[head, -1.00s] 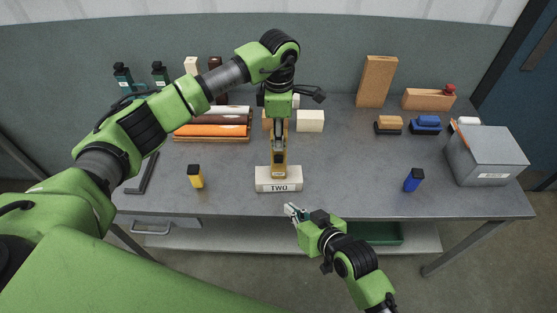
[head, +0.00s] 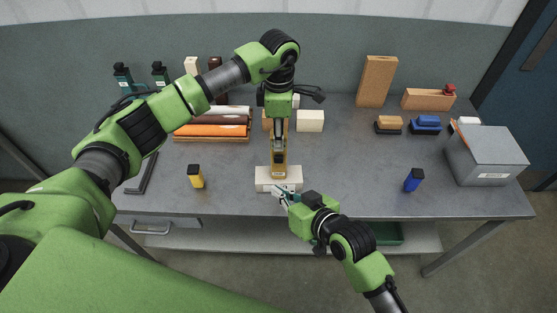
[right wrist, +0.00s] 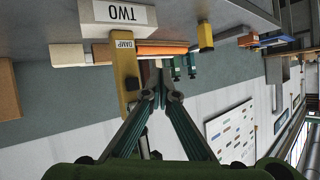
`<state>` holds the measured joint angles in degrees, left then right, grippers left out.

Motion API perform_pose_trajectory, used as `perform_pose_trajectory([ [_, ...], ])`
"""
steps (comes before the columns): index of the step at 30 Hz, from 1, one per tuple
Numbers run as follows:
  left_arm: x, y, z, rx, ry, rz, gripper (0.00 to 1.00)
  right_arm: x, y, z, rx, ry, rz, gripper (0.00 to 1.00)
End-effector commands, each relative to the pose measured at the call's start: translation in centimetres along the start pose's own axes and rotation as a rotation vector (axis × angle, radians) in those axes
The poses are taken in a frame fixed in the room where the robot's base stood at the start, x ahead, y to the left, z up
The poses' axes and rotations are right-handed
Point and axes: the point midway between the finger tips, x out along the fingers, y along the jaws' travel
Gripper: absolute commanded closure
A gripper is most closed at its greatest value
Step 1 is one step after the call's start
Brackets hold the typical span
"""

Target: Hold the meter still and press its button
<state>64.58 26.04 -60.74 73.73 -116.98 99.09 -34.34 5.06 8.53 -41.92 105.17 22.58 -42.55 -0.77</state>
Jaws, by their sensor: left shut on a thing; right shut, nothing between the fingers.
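The right wrist view shows the meter (right wrist: 127,75) with a DAMP label, beside the block (right wrist: 118,18). My right gripper (head: 279,194) is shut and empty in front of the block, its tips covering part of the lettering. In the right wrist view its fingertips (right wrist: 160,95) meet beside the meter, and I cannot tell whether they touch it. I cannot make out the button.
A yellow bottle (head: 196,178) stands left and a blue bottle (head: 413,181) right on the grey table (head: 345,175). A grey box (head: 487,157) stands at the right end. Rolls, blocks and brushes line the back.

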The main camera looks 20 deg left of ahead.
Motion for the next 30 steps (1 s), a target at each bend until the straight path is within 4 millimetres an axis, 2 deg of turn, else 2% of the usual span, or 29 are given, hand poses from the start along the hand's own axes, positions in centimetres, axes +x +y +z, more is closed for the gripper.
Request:
perform_pose_trajectory([
  [6, 0.2, -0.1, -0.1, 0.000, 0.002, -0.003, 1.00, 2.3, 1.7, -1.8, -0.001, 0.002, 0.001, 1.00],
  [12, 0.2, -0.1, -0.1, 0.000, 0.002, -0.003, 1.00, 3.8, 2.7, -2.8, -0.001, 0.000, 0.001, 1.00],
  [30, 0.2, -0.1, -0.1, 0.000, 0.002, -0.003, 1.00, 4.4, 3.1, -3.2, 0.001, 0.001, -0.001, 1.00],
])
